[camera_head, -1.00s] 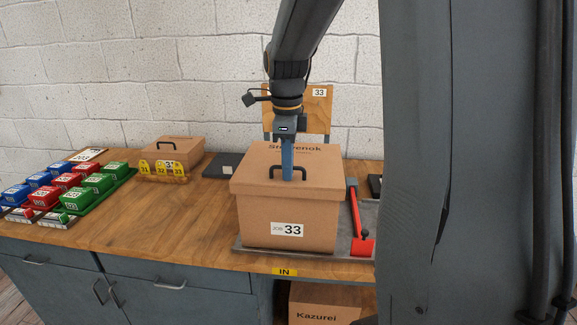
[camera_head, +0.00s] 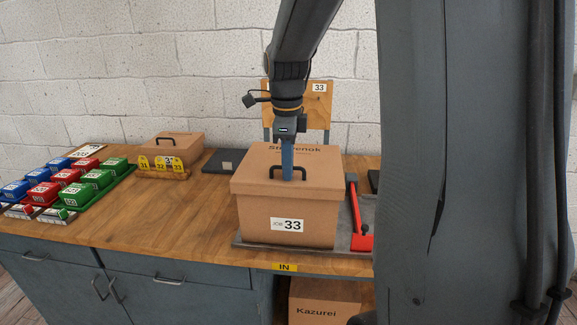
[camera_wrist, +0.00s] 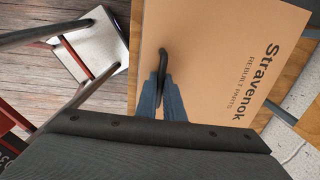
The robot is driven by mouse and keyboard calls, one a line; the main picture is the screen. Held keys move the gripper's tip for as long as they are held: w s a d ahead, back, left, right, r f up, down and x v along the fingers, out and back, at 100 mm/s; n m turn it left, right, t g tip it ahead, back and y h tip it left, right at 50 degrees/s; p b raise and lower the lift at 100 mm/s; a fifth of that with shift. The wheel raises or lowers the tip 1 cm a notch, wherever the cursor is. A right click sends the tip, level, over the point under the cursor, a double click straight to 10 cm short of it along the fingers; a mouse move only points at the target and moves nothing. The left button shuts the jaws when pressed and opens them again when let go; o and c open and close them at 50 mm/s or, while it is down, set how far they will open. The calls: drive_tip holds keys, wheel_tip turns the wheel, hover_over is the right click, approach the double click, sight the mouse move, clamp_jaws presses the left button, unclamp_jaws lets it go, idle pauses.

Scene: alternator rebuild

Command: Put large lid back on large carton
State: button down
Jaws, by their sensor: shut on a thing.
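The large carton (camera_head: 262,218) with the "JOB 33" label stands upright on a grey plate on the bench. The large lid (camera_head: 322,164), marked "Stravenok", sits on top of the carton and looks level; it also shows in the wrist view (camera_wrist: 222,50). My gripper (camera_head: 287,172) points straight down at the lid and is shut on its black handle (camera_head: 274,169). In the wrist view my gripper (camera_wrist: 163,92) has its blue fingers around the handle (camera_wrist: 163,60). The carton's far sides are hidden.
A red clamp lever (camera_head: 356,215) stands close to the carton's right. A smaller carton (camera_head: 172,147), yellow number tags (camera_head: 161,165) and red, blue and green boxes (camera_head: 68,178) are at the left. Bench (camera_head: 190,215) left of the carton is clear. A "Kazurei" carton (camera_head: 322,300) sits below.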

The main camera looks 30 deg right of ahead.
drive_tip(key=shift+f, duration=0.35)
drive_tip(key=c, duration=1.8)
unclamp_jaws()
drive_tip(key=shift+w+r, duration=0.1)
drive_tip(key=r, duration=0.2)
drive_tip(key=r+b, duration=0.1)
drive_tip(key=r, duration=0.2)
drive_tip(key=r+b, duration=0.1)
drive_tip(key=r, duration=0.1)
drive_tip(key=shift+s+a+r, duration=0.1)
drive_tip(key=shift+s+r, duration=0.2)
drive_tip(key=shift+r, duration=0.05)
